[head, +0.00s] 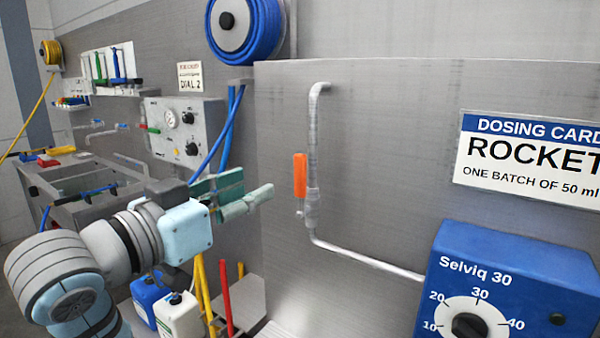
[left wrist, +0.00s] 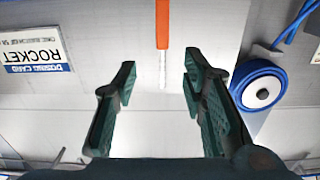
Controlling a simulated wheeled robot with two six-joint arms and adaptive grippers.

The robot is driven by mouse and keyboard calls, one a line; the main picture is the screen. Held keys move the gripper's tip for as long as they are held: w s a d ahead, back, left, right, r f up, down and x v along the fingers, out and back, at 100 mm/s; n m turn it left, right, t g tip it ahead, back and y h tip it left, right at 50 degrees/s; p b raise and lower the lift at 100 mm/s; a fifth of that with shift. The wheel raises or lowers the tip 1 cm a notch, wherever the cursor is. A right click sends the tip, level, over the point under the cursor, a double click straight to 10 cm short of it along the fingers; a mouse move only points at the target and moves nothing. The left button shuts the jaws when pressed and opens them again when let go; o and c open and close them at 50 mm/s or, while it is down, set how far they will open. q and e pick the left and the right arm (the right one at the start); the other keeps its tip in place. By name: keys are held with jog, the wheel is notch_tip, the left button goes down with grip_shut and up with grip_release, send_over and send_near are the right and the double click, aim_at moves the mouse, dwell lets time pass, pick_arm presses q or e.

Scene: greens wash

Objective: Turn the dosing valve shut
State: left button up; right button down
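The dosing valve is on a grey pipe on the wall panel. Its orange lever (head: 300,176) points up, alongside the vertical pipe (head: 313,130), with the valve body (head: 311,207) at its lower end. My left gripper (head: 252,192) is open and empty, left of the lever in the head view and apart from it. In the left wrist view, which looks upside down, the orange lever (left wrist: 162,24) and its thin metal stem (left wrist: 162,70) show ahead, between the lines of the two open fingers (left wrist: 158,88). My right gripper is not in view.
A blue dosing unit (head: 510,268) with a dial sits at lower right, below the dosing card (head: 535,155). A blue hose reel (head: 245,30) hangs above. A blue canister (head: 148,293) and a white canister (head: 180,315) stand below my left arm. The panel around the lever is clear.

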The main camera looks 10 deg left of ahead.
aim_at(298, 166)
pick_arm(q)
jog(key=p+x, duration=0.4)
jog(key=x, duration=1)
jog(key=shift+w, duration=0.3)
jog(key=shift+a, duration=0.1)
jog(key=shift+c, duration=0.2)
grip_shut()
